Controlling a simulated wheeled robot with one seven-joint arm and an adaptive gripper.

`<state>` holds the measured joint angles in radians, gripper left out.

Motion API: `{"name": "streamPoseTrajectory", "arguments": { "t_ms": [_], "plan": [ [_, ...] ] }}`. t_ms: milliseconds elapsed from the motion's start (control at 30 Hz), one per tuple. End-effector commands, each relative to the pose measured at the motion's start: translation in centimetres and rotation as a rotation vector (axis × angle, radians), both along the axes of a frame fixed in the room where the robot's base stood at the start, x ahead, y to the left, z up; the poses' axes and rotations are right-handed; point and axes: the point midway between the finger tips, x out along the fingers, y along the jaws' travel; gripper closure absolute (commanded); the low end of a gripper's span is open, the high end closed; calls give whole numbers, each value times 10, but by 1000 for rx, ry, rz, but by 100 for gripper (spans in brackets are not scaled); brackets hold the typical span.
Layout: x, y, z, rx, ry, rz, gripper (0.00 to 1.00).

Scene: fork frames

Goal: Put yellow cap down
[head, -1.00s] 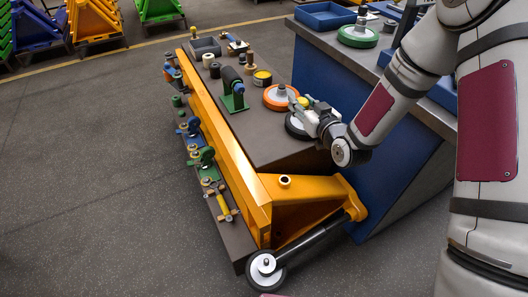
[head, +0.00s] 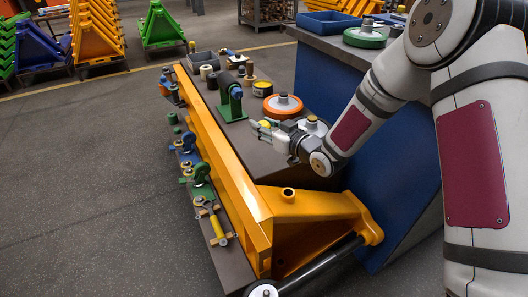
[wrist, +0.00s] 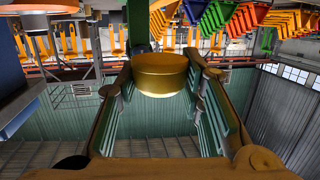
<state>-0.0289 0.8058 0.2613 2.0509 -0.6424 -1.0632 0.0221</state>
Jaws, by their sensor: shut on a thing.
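The yellow cap (wrist: 160,74) is a short round disc between the fingertips of my gripper (wrist: 162,85) in the wrist view. My gripper is shut on it. In the head view my gripper (head: 268,126) is over the dark bench top (head: 258,153), and a small bit of yellow shows at its fingertips. The height of the cap above the bench top is hard to tell from these views.
An orange wheel (head: 283,106) lies just behind my gripper, and a grey-hubbed wheel (head: 313,126) is close beside my wrist. A green stand (head: 231,104) and a yellow-topped can (head: 261,87) stand further back. An orange beam (head: 228,163) runs along the bench's left side.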

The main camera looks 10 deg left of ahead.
Motion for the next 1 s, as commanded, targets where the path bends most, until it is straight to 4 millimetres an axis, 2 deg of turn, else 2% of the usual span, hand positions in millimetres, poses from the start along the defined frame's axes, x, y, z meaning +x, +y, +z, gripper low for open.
{"name": "streamPoseTrajectory", "arguments": {
  "t_ms": [33,100,333,500,1000],
  "plan": [
    [0,0,-14,0,3,1,100],
    [0,1,-27,1,2,1,100],
    [-1,0,-48,1,1,1,100],
    [-1,0,-72,0,1,0,100],
    [0,0,-79,1,-1,0,100]
  ]
}}
